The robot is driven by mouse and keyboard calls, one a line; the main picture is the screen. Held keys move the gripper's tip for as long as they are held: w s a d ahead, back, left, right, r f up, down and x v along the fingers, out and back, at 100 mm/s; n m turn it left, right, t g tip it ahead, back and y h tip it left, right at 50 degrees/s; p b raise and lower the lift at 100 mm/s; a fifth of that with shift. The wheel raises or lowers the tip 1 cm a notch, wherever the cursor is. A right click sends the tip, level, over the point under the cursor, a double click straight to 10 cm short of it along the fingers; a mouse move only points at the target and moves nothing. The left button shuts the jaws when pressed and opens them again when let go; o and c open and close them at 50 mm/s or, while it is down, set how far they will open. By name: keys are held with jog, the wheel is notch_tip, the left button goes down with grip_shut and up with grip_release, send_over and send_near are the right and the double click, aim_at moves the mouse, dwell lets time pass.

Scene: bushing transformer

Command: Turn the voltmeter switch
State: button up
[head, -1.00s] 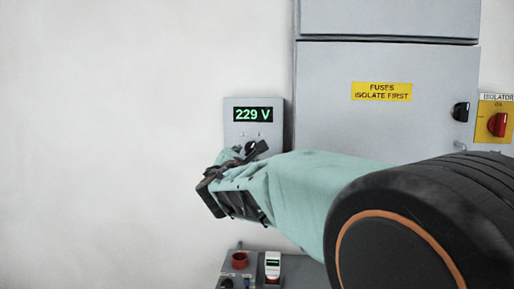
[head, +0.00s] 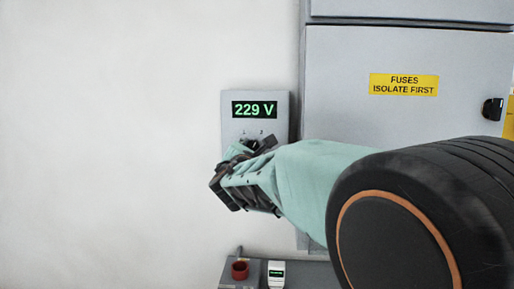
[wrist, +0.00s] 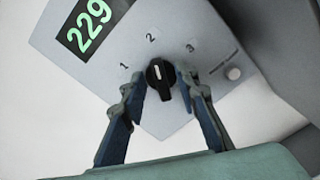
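The voltmeter box (head: 228,120) is a grey panel on the wall with a green display reading 229 V. Its switch (wrist: 158,78) is a black round knob with a white mark pointing roughly to 2, among the marks 1, 2 and 3. My gripper (wrist: 160,84) is open, with one dark finger on each side of the knob. Small gaps seem to show between the fingertips and the knob; whether either touches cannot be told. In the head view my gripper and wrist cover the lower part of the box and most of the knob.
A grey fuse cabinet (head: 350,125) with a yellow label and a black handle (head: 492,108) stands right of the voltmeter. Below is a grey box with a red button (head: 240,270) and a small white meter (head: 276,272). The wall at left is clear.

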grip_shut()
jog(key=shift+f+b, duration=0.1)
jog(key=shift+b, duration=0.35)
jog(key=m+b, duration=0.1)
jog(key=b, duration=0.2)
jog(key=shift+d+f+m, duration=0.1)
jog(key=shift+f+m, duration=0.1)
jog(key=shift+m, duration=0.2)
jog(key=m+b, duration=0.7)
jog(key=b, duration=0.3)
jog(key=shift+d+f, duration=0.1)
jog(key=shift+f, duration=0.05)
jog(key=shift+m+b, duration=1.6)
jog(key=shift+b, duration=0.3)
jog(key=shift+r, duration=0.2)
